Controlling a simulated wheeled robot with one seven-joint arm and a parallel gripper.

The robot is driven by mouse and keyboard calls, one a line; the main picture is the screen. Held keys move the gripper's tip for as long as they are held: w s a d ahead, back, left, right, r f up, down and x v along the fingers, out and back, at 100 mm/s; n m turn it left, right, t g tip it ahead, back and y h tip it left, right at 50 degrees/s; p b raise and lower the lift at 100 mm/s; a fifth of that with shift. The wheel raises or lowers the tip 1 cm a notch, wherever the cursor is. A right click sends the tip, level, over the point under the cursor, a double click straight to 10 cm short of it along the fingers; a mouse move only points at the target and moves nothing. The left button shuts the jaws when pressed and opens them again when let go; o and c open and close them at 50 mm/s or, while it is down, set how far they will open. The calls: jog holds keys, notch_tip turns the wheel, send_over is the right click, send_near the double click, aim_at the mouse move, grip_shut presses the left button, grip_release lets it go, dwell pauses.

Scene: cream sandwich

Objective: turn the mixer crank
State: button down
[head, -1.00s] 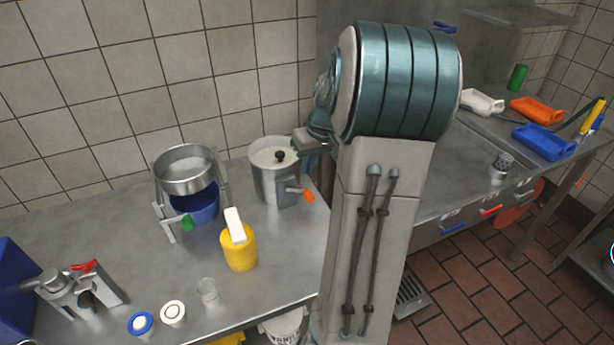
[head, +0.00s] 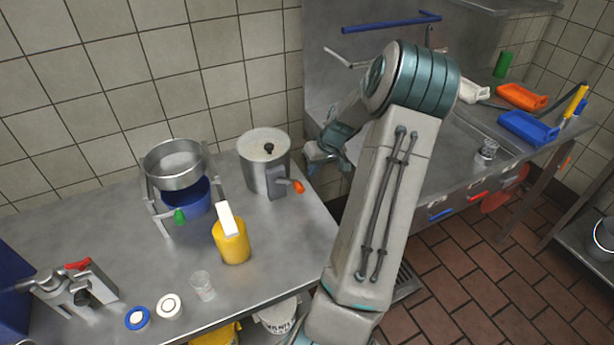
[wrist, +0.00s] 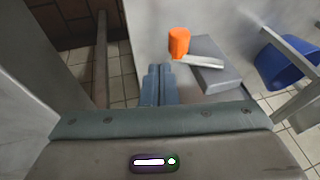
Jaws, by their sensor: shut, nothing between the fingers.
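A grey metal pot-like mixer (head: 262,178) with a pale top and a black knob (head: 268,148) stands on the left counter. An orange-tipped crank handle (head: 298,187) sticks out at its lower right. In the wrist view the orange grip (wrist: 179,42) stands on a short pale lever (wrist: 202,62), just beyond and right of my fingertips. My gripper (wrist: 158,70) is shut and empty, with its fingers together and apart from the grip. In the head view, my wrist (head: 335,140) is right of the mixer, and its fingertips are hard to make out.
A sieve stand (head: 176,178) with a blue bowl (head: 190,200) and a yellow bottle (head: 232,243) stand left of the mixer. A small glass (head: 203,285) is near the front edge. A sink counter (head: 450,170) lies to the right, across a gap.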

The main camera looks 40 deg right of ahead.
jog(key=shift+w+a+f, duration=0.15)
jog(key=shift+a+f, duration=0.45)
jog(key=shift+f, duration=0.1)
jog(key=shift+w+a+f, duration=0.1)
jog(key=shift+a+f, duration=0.45)
jog(key=shift+f, duration=0.1)
jog(key=shift+f, duration=0.1)
jog(key=shift+f+y, duration=0.15)
jog(key=shift+y, duration=0.25)
jog(key=shift+f, duration=0.25)
